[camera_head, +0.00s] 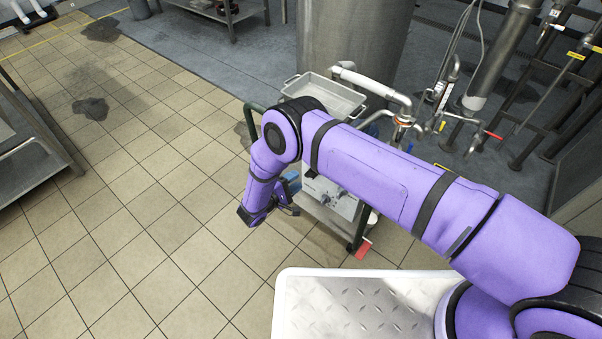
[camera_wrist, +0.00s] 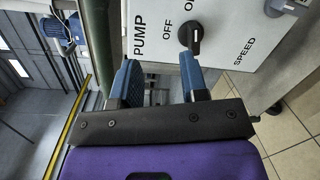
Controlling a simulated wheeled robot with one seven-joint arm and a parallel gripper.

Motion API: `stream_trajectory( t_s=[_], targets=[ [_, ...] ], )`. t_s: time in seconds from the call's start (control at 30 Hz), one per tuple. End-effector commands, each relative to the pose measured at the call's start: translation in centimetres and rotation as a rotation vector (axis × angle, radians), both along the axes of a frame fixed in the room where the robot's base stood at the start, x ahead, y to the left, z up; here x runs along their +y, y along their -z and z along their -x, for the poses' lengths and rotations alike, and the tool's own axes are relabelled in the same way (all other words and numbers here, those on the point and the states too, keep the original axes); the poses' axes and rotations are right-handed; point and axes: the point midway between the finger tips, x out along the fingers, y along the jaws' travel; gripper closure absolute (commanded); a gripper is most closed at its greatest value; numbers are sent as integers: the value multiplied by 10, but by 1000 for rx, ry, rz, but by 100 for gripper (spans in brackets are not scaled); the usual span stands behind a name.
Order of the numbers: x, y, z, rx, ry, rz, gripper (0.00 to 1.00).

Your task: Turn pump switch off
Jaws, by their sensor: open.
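The pump switch (camera_wrist: 190,35) is a black rotary knob on a white panel (camera_wrist: 228,62) marked PUMP, OFF and SPEED, with a partly cut-off ON mark. The lettering appears turned sideways in the wrist view. I cannot tell surely which mark the knob points at. My gripper (camera_wrist: 160,70) is open, its two blue fingers apart with nothing between them. The knob shows beyond the right finger, apart from it as far as I see. In the head view, my gripper (camera_head: 290,208) is beside the control box (camera_head: 335,197), which my arm partly hides.
A second knob (camera_wrist: 281,6) sits near the SPEED label at the top edge. A metal tray (camera_head: 330,95) and pipes (camera_head: 375,85) stand behind the box, before a large steel tank (camera_head: 350,45).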

Motion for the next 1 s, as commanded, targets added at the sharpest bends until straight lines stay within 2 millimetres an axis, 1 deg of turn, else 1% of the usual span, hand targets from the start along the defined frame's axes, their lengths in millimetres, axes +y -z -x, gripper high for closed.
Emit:
stream_trajectory(
  t_s=[0.03,0.13,0.23,0.37,0.47,0.8,1.0],
  targets=[
    [1,18,10,-6,-26,11,60],
    [3,39,23,-23,-68,21,60],
    [4,51,30,-34,-90,24,60],
    [2,56,30,-40,-101,25,60],
    [-4,56,23,-39,-99,25,60],
    [-40,55,-23,-38,-96,25,60],
    [-55,55,-44,-38,-98,25,60]
  ],
)
